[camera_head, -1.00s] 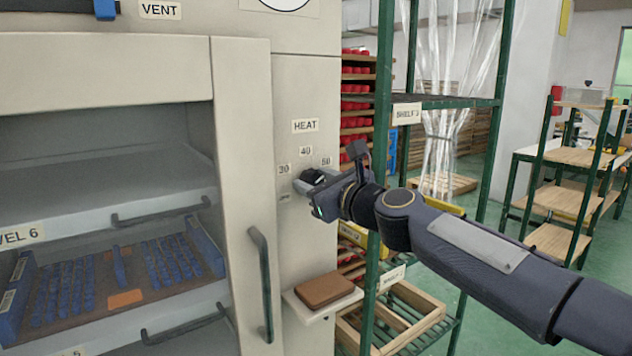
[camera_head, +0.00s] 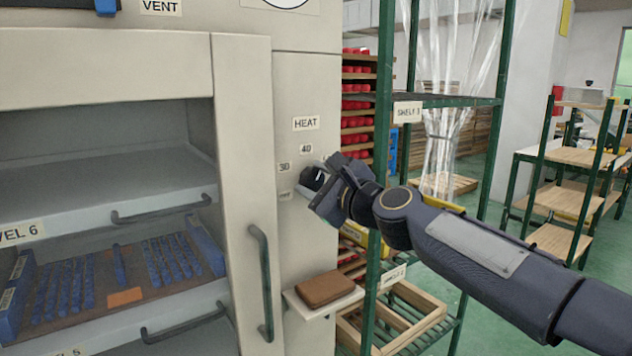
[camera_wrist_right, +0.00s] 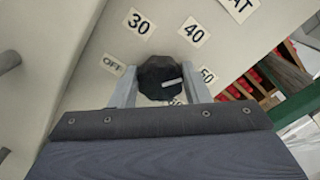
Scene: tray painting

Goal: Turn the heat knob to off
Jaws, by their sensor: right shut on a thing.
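The heat knob (camera_wrist_right: 160,78) is a dark, faceted dial with a light pointer mark, on the beige cabinet face. In the right wrist view its pointer mark lies on the side towards the 50 label (camera_wrist_right: 208,75). The OFF label (camera_wrist_right: 113,64) is on the opposite side, with the 30 label (camera_wrist_right: 139,23) and 40 label (camera_wrist_right: 194,31) between. My right gripper (camera_wrist_right: 160,92) is shut on the knob, one finger on each side. In the head view my right gripper (camera_head: 318,186) mostly hides the knob below the HEAT label (camera_head: 306,123). My left gripper is not in view.
A vertical handle (camera_head: 262,282) stands left of the knob on the cabinet door. A small ledge with a brown block (camera_head: 325,289) juts out below my gripper. A green shelf rack (camera_head: 384,130) stands close behind my right arm.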

